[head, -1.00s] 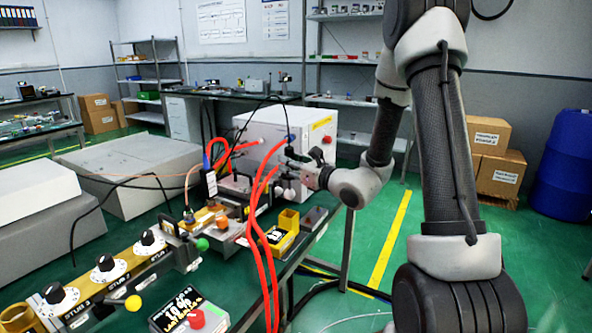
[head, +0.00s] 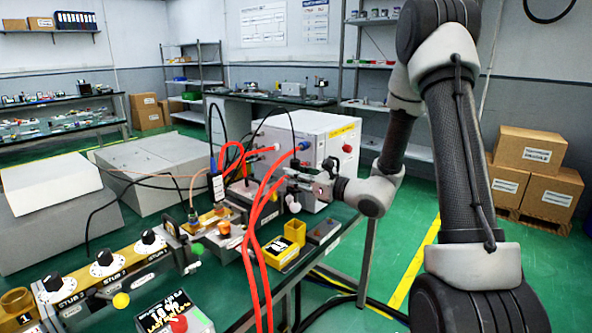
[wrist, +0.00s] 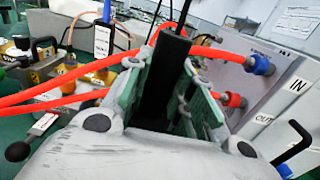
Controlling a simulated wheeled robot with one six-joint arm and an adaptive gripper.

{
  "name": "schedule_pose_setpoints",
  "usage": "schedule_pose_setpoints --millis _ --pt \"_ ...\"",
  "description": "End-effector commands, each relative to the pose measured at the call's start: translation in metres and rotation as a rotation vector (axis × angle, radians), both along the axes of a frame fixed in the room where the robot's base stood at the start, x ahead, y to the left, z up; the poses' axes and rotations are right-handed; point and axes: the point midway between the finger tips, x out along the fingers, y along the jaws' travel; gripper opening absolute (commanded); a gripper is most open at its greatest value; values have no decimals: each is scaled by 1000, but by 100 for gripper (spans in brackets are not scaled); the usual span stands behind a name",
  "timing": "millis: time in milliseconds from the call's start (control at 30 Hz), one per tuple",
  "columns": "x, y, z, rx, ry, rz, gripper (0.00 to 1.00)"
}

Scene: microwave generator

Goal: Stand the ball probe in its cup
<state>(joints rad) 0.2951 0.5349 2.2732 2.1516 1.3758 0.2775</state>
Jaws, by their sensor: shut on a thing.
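My gripper (head: 291,179) is shut on the black handle of the ball probe (wrist: 165,85), with a thin black cable rising from its top. In the wrist view the handle lies between the green finger pads. In the head view the probe's pale ball (head: 294,207) hangs below the gripper. A yellow square open-topped holder (head: 295,231), which looks like the cup, stands on the bench just below the ball in the picture. A gap between ball and holder cannot be judged. The holder is not identifiable in the wrist view.
Red hoses (head: 254,225) loop close to the left of my gripper. A white generator box (head: 320,135) stands behind it. A grey block (head: 323,230) sits right of the holder, and a labelled black-and-yellow box (head: 279,252) in front. Stub tuners (head: 104,262) line the left bench.

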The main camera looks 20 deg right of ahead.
Motion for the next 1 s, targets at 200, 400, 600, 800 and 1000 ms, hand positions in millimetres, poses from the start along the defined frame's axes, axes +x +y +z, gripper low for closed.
schedule_pose_setpoints --millis 200,400,600,800,1000 --pt "0 0 -20 0 1 0 0" --pt "0 0 -38 2 1 1 0" --pt "0 0 -55 2 2 0 0" --pt "0 0 -73 1 2 0 0" --pt "0 0 -90 2 1 0 0"
